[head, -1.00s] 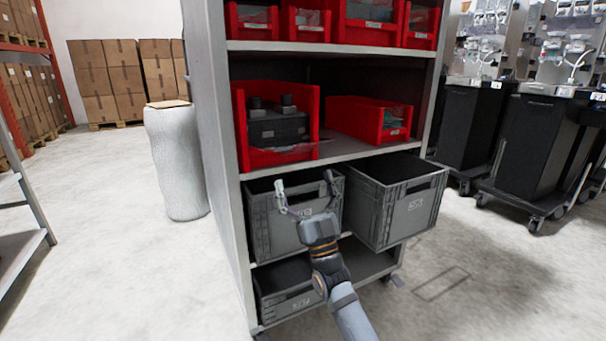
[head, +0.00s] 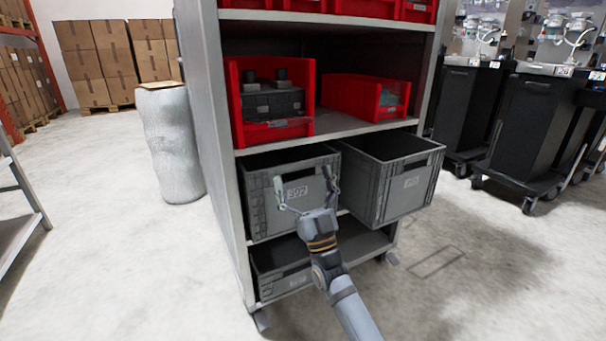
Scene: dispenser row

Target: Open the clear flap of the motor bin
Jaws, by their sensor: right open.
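The motor bin is the red bin (head: 236,105) at the left of the middle shelf, with dark motor-like parts (head: 272,100) inside. Low at its front is a strip that looks like the clear flap (head: 280,128), with a small label; its exact position is hard to tell. My right gripper (head: 304,178) is open and empty, its two fingers spread and pointing up. It is below the motor bin, in front of the left grey crate, and apart from the flap. My left gripper is not in view.
Two grey crates, left (head: 260,205) and right (head: 400,200), stand on the shelf below; the right one juts out. Another red bin (head: 350,95) is right of the motor bin. A lower grey crate (head: 282,283) sits beneath. The floor in front is clear.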

